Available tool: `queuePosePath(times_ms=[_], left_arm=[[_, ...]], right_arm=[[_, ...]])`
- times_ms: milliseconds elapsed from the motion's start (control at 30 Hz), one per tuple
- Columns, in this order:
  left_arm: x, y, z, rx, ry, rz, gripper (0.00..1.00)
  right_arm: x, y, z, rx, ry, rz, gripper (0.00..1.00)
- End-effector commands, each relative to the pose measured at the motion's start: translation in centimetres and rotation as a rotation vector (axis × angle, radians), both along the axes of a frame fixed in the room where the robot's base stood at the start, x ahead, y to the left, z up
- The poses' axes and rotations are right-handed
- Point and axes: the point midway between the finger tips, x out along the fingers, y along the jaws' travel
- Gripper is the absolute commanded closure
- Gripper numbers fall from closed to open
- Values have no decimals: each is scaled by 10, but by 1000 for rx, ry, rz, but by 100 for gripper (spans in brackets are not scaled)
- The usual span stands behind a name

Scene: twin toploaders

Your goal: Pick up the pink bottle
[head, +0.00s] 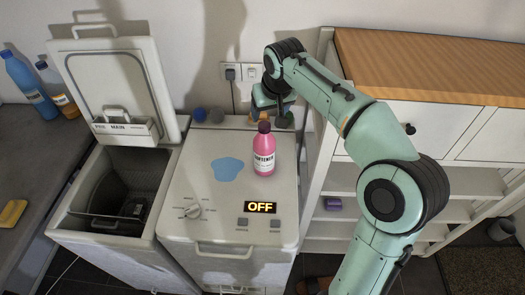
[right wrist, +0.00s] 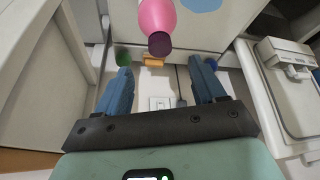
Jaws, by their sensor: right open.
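The pink bottle (head: 263,155) has a dark cap and a white label and stands upright on the lid of the right toploader (head: 215,140). In the right wrist view the pink bottle (right wrist: 157,18) shows at the top edge, cap toward the camera, cut off by the frame. My right gripper (head: 272,110) is beside and partly behind the bottle's cap in the head view. In the right wrist view the gripper (right wrist: 160,68) has its two blue fingers spread with nothing between them. The bottle is beyond the fingertips. My left gripper is not in view.
A blue puddle (head: 227,169) lies left of the bottle. A blue ball (head: 216,115) and a green ball (right wrist: 123,56) sit at the machine's back. The left toploader's lid (head: 115,85) stands open. A wooden-topped shelf (head: 430,68) stands at the right.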

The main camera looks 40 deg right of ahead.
Motion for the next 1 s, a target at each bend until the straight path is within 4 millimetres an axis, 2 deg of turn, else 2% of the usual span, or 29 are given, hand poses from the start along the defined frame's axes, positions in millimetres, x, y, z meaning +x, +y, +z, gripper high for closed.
queuePosePath(times_ms=[33,133,433,700,1000], left_arm=[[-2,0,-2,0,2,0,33],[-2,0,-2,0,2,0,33],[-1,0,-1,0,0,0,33],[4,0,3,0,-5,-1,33],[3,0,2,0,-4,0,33]], right_arm=[[3,-1,-12,-1,7,1,31],[10,-3,-27,0,4,1,31],[20,-7,-49,-1,2,1,31],[34,-13,-83,0,1,1,31],[36,-14,-88,0,-1,1,31]])
